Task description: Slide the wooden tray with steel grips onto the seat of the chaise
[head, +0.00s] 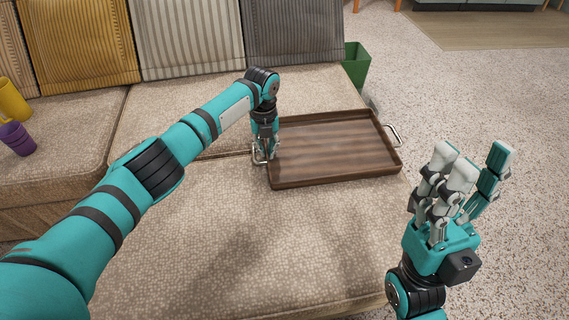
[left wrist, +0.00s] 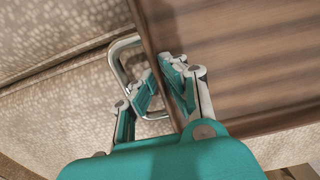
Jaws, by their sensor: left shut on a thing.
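The wooden tray (head: 335,152) is dark brown with a raised rim and a steel grip at each short end. It lies on the beige seat of the chaise (head: 240,235), near the seat's right edge. My left gripper (head: 262,152) is at the tray's left end, shut on the left steel grip (left wrist: 117,65). In the left wrist view its fingers (left wrist: 165,88) close around the grip and the tray's end wall. The right steel grip (head: 393,136) is free. My right gripper (head: 470,165) is open and empty, in front of the tray's right side, with fingers pointing up.
Yellow (head: 80,42), striped (head: 186,38) and grey (head: 292,30) cushions line the sofa back. A yellow cup (head: 13,100) and a purple cup (head: 17,139) are at the far left. A green bin (head: 356,66) stands behind the tray. Speckled floor (head: 480,100) is open at right.

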